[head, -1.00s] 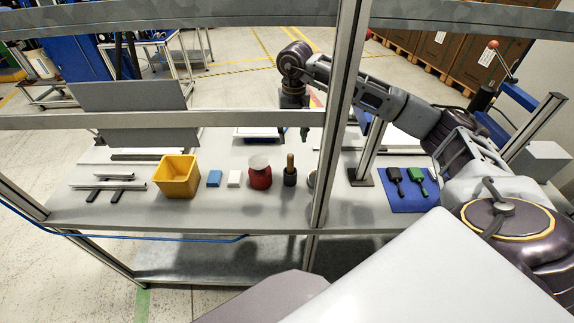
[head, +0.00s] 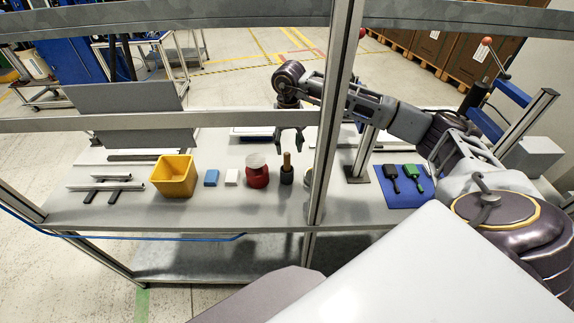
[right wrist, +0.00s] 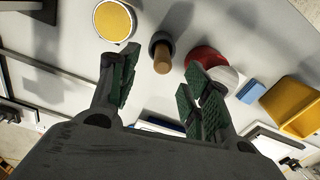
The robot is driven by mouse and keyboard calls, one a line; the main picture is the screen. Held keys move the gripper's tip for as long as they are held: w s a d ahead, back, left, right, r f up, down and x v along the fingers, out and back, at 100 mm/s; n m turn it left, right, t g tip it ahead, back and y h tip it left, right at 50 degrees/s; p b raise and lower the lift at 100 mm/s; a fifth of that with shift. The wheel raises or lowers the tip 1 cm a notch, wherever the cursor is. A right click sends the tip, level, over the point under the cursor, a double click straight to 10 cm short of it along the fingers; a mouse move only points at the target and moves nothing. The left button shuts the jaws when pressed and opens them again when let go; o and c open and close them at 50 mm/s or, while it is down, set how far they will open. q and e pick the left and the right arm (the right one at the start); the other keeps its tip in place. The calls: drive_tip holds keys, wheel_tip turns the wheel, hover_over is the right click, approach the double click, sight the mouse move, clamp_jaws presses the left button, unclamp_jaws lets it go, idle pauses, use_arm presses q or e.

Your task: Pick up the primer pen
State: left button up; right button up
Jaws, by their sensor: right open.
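An upright piece with a tan, wood-coloured top and a dark round base, which I take for the primer pen (head: 287,169), stands on the bench. In the right wrist view the primer pen (right wrist: 162,58) shows just beyond the gap between the fingertips, apart from them. My right gripper (head: 289,146) hangs over the bench behind the pen, fingers pointing down. In the right wrist view the right gripper (right wrist: 163,88) has its green-padded fingers apart with nothing between them. My left gripper is not in view.
A red pot with a pale lid (head: 257,171), white block (head: 232,177), blue block (head: 211,178) and yellow bin (head: 175,177) stand left of the pen. A round yellow-topped thing (right wrist: 114,20) is close on its other side. A frame post (head: 334,130) stands in front.

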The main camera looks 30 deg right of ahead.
sight(288, 153)
drive_tip(key=shift+f, duration=1.85)
drive_tip(key=shift+f+p, duration=0.15)
drive_tip(key=shift+p, duration=0.15)
drive_tip(key=shift+w+a+f+p, duration=0.1)
drive_tip(key=shift+w+f+p, duration=0.1)
drive_tip(key=shift+f+p, duration=0.55)
drive_tip(key=shift+f, duration=1.7)
drive_tip(key=shift+w, duration=0.1)
drive_tip(key=shift+c, duration=0.4)
drive_tip(key=c, duration=1)
